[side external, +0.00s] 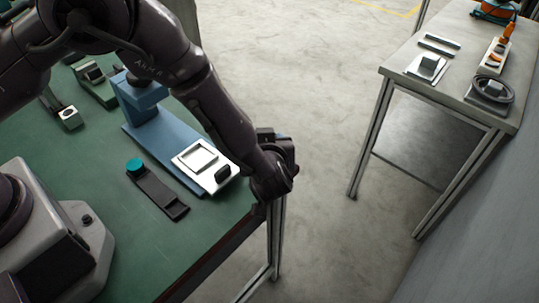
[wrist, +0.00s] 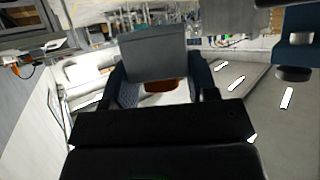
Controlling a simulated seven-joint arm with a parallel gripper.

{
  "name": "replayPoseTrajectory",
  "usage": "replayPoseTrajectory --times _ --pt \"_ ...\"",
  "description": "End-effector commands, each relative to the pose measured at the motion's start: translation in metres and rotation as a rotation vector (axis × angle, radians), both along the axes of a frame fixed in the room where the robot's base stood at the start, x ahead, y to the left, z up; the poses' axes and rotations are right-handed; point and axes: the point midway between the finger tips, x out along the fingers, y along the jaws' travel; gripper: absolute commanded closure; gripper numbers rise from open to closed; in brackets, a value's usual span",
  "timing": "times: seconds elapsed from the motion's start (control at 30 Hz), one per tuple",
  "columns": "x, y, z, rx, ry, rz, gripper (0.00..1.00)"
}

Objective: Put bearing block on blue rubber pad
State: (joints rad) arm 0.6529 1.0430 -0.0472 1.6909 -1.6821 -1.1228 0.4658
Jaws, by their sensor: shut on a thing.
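My gripper (wrist: 160,76) is shut on a grey block with a flat face (wrist: 154,54), which I take to be the bearing block. The block sits between the two dark fingers in the wrist view. In the side view my gripper (side external: 276,160) is in the air by the green table's right edge, and the held block cannot be made out there. No separate blue rubber pad can be told for sure. The blue flat base (side external: 143,138) under a blue upright (side external: 140,94) lies on the green table, left of my gripper.
A white plate with a recess and dark knob (side external: 197,158) lies on the blue base's near end. A dark strip with a teal knob (side external: 158,190) is beside it. A second table (side external: 450,45) at right holds several parts. Open floor (side external: 310,80) lies between the tables.

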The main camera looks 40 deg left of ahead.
Motion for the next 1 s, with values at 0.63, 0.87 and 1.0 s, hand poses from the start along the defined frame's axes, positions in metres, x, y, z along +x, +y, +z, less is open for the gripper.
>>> replayPoseTrajectory --times 0.63,0.87,1.0 --pt "0.012 -0.004 -0.044 0.000 -0.003 0.000 0.81" --pt "0.012 -0.004 -0.047 -0.001 -0.001 0.001 0.40" --pt "0.012 -0.004 -0.047 -0.001 -0.001 0.001 0.21"
